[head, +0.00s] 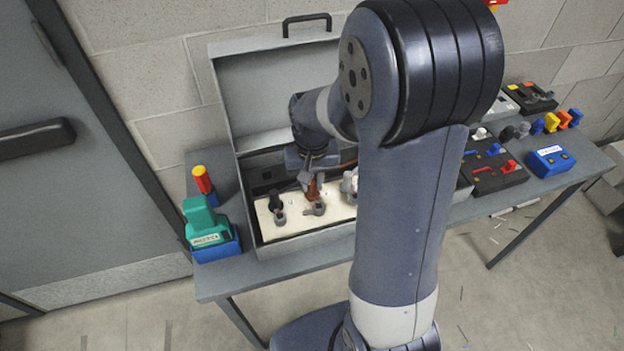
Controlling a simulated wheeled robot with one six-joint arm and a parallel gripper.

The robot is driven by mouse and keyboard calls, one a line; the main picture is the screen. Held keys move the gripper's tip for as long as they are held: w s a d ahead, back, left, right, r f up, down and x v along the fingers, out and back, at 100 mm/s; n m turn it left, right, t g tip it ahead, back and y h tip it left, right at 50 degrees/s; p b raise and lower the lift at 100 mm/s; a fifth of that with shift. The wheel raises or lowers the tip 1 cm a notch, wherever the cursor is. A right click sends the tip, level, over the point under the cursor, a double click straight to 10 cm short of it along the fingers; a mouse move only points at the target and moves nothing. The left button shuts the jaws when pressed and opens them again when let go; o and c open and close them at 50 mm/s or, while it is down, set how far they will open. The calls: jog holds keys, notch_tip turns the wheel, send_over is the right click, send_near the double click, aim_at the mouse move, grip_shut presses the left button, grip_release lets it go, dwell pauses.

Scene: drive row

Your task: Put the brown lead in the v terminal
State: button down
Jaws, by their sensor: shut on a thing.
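My gripper (309,178) is over the cream panel (298,229) inside the open grey case (262,160). It is shut on the brown lead (314,190), which points down. The lead's lower end is at or just above a grey ringed terminal (317,209); I cannot tell whether it is inside. A black lead or plug (275,199) stands at another grey terminal (280,217) to the left. A pale grey part (349,183) shows to the right, partly hidden by my arm. The terminal letters are too small to read, so I cannot tell which is v.
A teal and blue device (207,226) and a red-and-yellow handled tool (202,180) stand left of the case. Dark boxes (494,171), a blue box (550,161) and several coloured plugs (563,120) are at right. My arm hides the table's middle.

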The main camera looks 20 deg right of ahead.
jog(key=shift+f+b, duration=0.35)
jog(key=shift+f, duration=0.2)
jog(key=c, duration=1.2)
grip_release()
notch_tip(320, 180, up, 11)
jog(key=shift+f, duration=0.1)
notch_tip(320, 180, down, 10)
jog(key=shift+f+p, duration=0.1)
jog(key=shift+p, duration=0.25)
